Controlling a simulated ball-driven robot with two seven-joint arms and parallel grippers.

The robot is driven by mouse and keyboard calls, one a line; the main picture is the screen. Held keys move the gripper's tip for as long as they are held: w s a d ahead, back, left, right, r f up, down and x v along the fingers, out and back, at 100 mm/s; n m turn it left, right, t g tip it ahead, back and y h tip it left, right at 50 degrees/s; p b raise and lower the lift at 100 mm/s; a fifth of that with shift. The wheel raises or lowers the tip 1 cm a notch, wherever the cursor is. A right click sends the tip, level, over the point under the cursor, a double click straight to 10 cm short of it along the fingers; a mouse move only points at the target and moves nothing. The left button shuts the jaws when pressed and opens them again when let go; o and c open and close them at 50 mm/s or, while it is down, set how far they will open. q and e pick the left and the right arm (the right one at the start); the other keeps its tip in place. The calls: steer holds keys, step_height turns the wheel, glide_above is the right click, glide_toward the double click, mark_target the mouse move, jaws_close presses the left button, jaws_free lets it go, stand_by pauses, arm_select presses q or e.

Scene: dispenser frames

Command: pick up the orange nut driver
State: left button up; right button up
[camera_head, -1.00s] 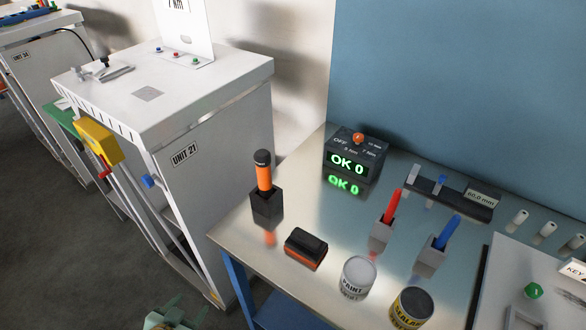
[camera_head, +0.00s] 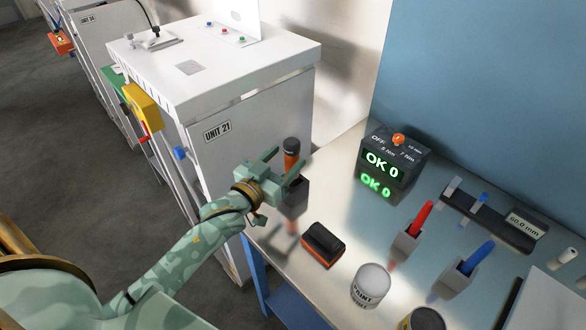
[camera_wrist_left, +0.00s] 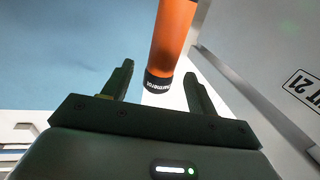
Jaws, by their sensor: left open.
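The orange nut driver (camera_head: 291,163) stands upright in a dark square holder (camera_head: 293,194) at the left end of the metal bench. It has an orange handle and a black cap. In the left wrist view the orange handle (camera_wrist_left: 172,38) comes down from the top, its black lettered end just above the gap between the fingers. My left gripper (camera_head: 286,167) is open at the handle, with its fingers on either side of it in the head view. I cannot tell whether they touch it. My right gripper is not in view.
A black and orange block (camera_head: 323,243) and a paint can (camera_head: 371,285) stand near the front edge. Red (camera_head: 420,217) and blue (camera_head: 476,258) drivers stand in grey holders to the right. An OK 0 display box (camera_head: 397,160) stands behind. The Unit 21 cabinet (camera_head: 250,130) is left of the bench.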

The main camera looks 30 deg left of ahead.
mark_target(297, 147)
arm_select(q)
steer(key=w, duration=0.5)
steer(key=shift+w+d+b, duration=0.25)
steer(key=shift+d+b, duration=0.1)
steer(key=shift+s+r, duration=0.1)
steer(key=c, duration=1.1)
